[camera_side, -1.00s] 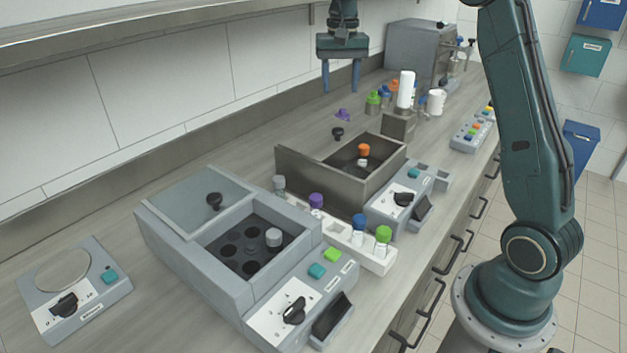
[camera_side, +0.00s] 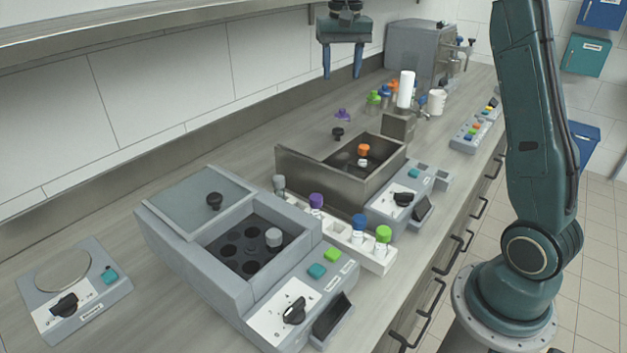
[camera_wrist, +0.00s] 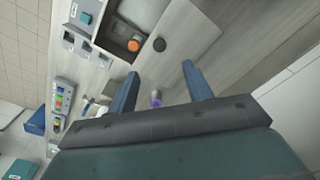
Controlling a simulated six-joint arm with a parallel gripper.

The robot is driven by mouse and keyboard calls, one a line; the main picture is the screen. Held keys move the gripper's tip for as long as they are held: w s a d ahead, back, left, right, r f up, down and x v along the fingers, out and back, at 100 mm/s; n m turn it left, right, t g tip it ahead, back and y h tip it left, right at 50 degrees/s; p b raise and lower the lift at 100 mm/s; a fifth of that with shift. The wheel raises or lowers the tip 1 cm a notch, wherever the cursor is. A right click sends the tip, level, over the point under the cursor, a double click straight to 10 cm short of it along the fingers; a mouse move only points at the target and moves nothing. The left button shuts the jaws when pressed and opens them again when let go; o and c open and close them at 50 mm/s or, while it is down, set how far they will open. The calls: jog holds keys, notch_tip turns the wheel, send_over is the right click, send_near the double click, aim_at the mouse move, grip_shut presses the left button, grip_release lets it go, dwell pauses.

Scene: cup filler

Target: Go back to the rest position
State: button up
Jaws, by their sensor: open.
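My gripper (camera_side: 342,62) hangs high above the back of the bench in the side view, fingers pointing down and spread apart, with nothing between them. In the wrist view my gripper (camera_wrist: 165,84) is also open and empty. A small purple piece (camera_side: 343,114) lies on the bench below it; it also shows between the fingers in the wrist view (camera_wrist: 156,98), well below them. My gripper touches nothing.
A lidded bath (camera_side: 240,250) with one grey-capped tube stands at front left. A white rack (camera_side: 340,236) holds several capped tubes. A metal bath (camera_side: 335,175) holds an orange-capped tube. A stirrer (camera_side: 70,290) is far left. Bottles and a grey machine (camera_side: 415,52) stand behind.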

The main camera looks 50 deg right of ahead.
jog(key=s+a+r+n+t, duration=0.1)
jog(key=s+a+n+t, duration=0.15)
jog(key=s+a, duration=0.6)
jog(key=s+a+r+n+t, duration=0.1)
jog(key=s+a+n, duration=0.35)
jog(key=s, duration=0.75)
jog(key=s+a+f+n+t, duration=0.1)
jog(key=s+a+f, duration=0.2)
jog(key=s+f, duration=0.2)
jog(key=s, duration=0.2)
jog(key=shift+s+f+n+t, duration=0.2)
jog(key=shift+s+n+t, duration=0.1)
jog(key=shift+s+t, duration=0.1)
